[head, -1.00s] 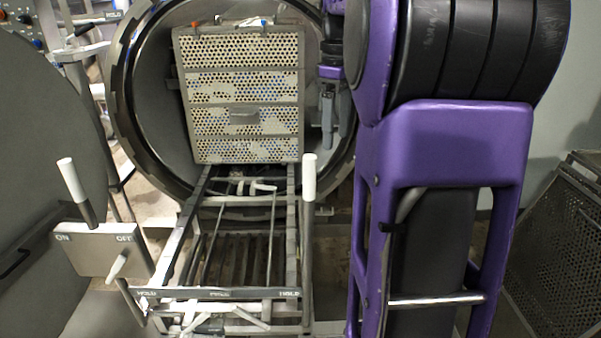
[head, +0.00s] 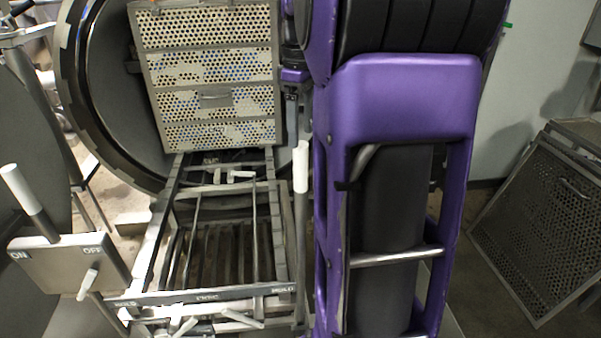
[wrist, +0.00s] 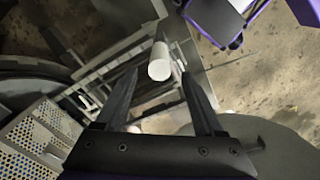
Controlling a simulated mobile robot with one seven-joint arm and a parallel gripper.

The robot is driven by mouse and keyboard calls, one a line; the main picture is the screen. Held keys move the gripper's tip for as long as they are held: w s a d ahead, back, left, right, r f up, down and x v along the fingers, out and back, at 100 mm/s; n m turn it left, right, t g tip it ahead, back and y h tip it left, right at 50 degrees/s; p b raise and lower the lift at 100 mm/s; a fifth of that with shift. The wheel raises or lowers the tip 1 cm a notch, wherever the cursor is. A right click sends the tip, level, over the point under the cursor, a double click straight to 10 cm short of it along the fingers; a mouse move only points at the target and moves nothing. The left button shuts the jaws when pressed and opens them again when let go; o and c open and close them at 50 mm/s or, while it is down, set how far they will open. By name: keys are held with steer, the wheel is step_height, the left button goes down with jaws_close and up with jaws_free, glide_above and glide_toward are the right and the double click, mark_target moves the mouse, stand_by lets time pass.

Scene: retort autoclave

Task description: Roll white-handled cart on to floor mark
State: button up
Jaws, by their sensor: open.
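The cart (head: 166,225) is a grey metal rail frame standing before the round vessel opening. It has a white-capped upright handle at its right (head: 300,168) and another white-tipped lever (head: 18,188) at the left, by an ON/OFF plate. My gripper (wrist: 160,76) is open. In the wrist view a white handle end (wrist: 159,66) shows between its two dark fingers, with no clear contact. In the head view my gripper (head: 292,112) hangs close above the right handle, partly behind my purple arm. I cannot make out a floor mark.
A stack of perforated trays (head: 210,106) stands at the far end of the cart's rails, at the vessel mouth (head: 88,110). A perforated metal panel or rack (head: 535,225) stands at the right. Brown floor lies between it and my arm.

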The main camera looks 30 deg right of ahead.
mark_target(301, 169)
step_height(301, 169, down, 10)
steer(key=shift+f+b, duration=0.15)
steer(key=shift+b, duration=0.75)
jaws_close()
stand_by(0.8)
